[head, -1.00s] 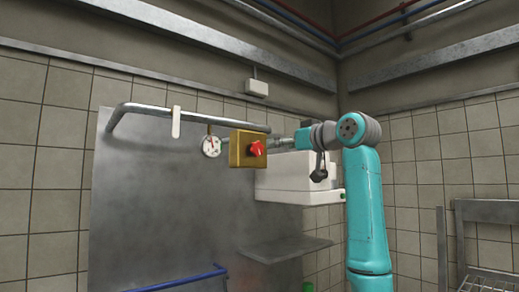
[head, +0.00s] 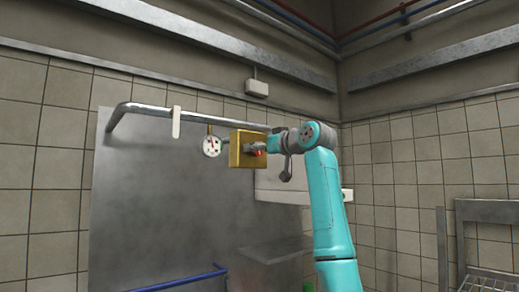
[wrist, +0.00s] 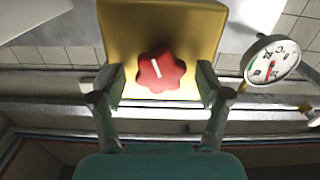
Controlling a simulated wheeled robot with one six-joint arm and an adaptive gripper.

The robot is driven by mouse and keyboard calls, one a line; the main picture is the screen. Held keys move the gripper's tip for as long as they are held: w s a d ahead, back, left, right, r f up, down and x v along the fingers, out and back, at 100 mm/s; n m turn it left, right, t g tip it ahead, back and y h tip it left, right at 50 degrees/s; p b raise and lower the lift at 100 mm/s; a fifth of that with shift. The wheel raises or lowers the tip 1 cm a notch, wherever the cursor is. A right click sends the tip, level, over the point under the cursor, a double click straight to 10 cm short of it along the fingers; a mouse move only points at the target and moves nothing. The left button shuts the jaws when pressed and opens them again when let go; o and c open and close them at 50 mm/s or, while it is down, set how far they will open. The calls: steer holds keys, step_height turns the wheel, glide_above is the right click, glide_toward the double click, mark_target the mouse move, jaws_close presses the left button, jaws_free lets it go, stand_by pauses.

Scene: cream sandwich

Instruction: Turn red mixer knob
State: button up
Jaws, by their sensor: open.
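The red mixer knob (wrist: 161,71) is lobed, with a white line on its face, and sits on a yellow box (wrist: 160,25). My gripper (wrist: 162,88) is open in the wrist view, with one finger on each side of the knob's lower part. Gaps show between the fingers and the knob. The head view shows my gripper (head: 254,147) in front of the box, its fingertips too small to make out.
A white dial gauge (head: 211,146) is left of the box; it also shows in the wrist view (wrist: 271,67). A metal rail (head: 185,113) runs along a steel panel (head: 150,200). A white machine (head: 300,185) is partly behind my arm. A metal rack (head: 490,240) stands at right.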

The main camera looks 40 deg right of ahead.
steer(key=shift+c, duration=0.3)
steer(key=c, duration=1.1)
steer(key=shift+m, duration=0.3)
steer(key=m, duration=0.9)
steer(key=shift+d, duration=0.1)
